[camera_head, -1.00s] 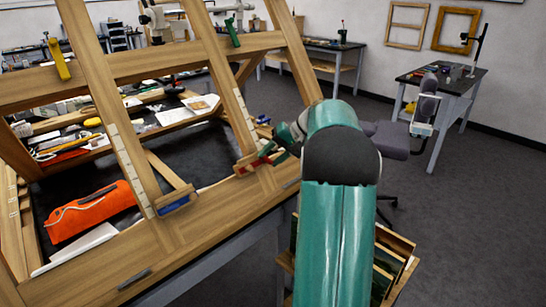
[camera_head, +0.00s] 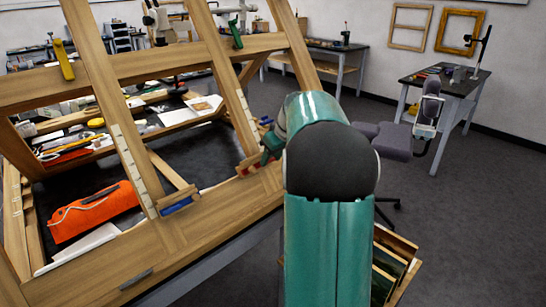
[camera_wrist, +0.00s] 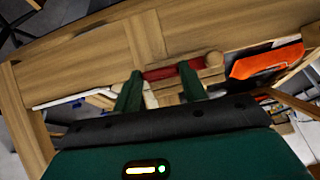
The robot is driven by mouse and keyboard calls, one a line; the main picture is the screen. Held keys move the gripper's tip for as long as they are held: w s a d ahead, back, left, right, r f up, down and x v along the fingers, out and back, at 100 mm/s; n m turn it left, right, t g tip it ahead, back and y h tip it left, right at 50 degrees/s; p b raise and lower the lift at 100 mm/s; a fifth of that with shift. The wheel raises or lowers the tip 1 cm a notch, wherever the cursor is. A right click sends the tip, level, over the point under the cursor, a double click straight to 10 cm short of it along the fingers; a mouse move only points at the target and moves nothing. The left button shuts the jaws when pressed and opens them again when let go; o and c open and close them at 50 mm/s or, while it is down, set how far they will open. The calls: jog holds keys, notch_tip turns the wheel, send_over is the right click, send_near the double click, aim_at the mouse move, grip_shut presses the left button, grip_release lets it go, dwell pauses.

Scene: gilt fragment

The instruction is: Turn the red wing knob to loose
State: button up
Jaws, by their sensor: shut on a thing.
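The red wing knob (camera_wrist: 160,73) shows in the wrist view as a red bar on the wooden easel, between the two green fingers of my gripper (camera_wrist: 160,76). In the head view the red part (camera_head: 247,167) is a small strip at the lower ledge of the easel, partly hidden by my gripper (camera_head: 268,155). My arm covers the area to its right.
The wooden easel (camera_head: 180,242) fills the left. A blue piece (camera_head: 176,206) sits on its ledge. An orange pouch (camera_head: 95,212) lies behind it. A chair (camera_head: 385,140) stands behind my arm, and framed pictures (camera_head: 392,262) stand low at right.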

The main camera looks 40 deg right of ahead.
jog(key=shift+n+h, duration=0.3)
dwell(0.4)
jog(key=o, duration=1)
jog(key=v, duration=1.3)
jog(key=shift+s+r, duration=0.15)
jog(key=shift+r, duration=0.2)
